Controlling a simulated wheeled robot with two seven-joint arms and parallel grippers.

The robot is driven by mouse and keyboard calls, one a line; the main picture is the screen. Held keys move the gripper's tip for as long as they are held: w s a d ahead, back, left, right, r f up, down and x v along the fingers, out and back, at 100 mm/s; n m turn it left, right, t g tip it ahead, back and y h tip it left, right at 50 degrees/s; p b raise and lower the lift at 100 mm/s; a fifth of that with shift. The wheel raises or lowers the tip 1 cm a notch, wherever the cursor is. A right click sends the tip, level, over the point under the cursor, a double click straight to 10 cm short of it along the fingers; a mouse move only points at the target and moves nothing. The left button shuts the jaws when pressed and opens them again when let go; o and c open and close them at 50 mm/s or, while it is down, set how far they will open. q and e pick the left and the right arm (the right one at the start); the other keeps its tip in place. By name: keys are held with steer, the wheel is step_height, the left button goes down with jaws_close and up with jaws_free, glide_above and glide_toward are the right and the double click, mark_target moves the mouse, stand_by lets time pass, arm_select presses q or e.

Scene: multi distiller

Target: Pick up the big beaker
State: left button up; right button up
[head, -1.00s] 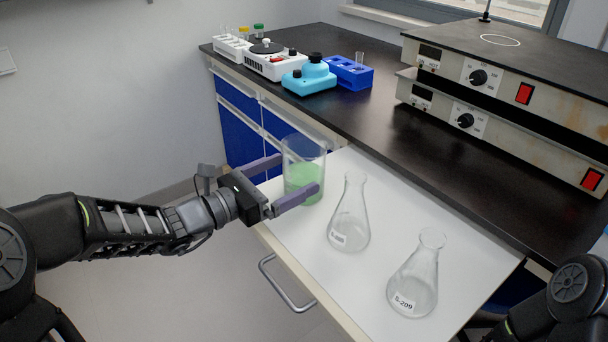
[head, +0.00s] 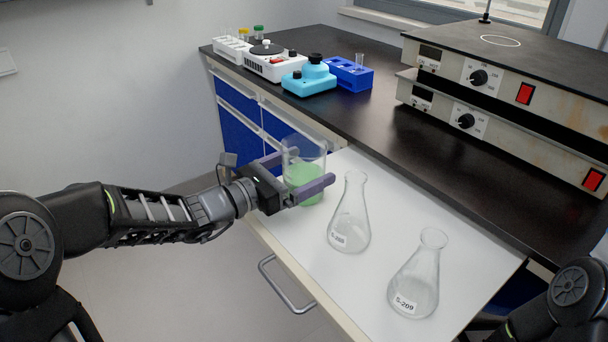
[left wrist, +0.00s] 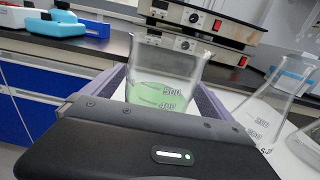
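The big beaker (head: 304,161) is clear glass with green liquid in its lower part. It stands upright at the far end of the open white drawer. My left gripper (head: 303,174) has one purple finger on each side of the beaker. In the left wrist view the beaker (left wrist: 167,80) stands between the two fingers, its 500 and 400 marks facing the camera. The fingers are spread wide, and whether they touch the glass is hard to tell. My right gripper is out of view; only part of my right arm shows at the lower right.
Two clear conical flasks, one (head: 350,215) close to the beaker and one (head: 417,276) nearer, stand in the drawer (head: 310,245). The black bench (head: 400,140) holds a blue rack (head: 348,74), a turquoise device (head: 309,78) and stacked hotplates (head: 500,85).

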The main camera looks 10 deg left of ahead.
arm_select(q)
steer(key=c, duration=1.9)
steer(key=shift+o, duration=0.2)
steer(key=shift+r, duration=0.25)
step_height(320, 180, up, 10)
steer(key=p, duration=0.3)
steer(key=shift+f, duration=0.2)
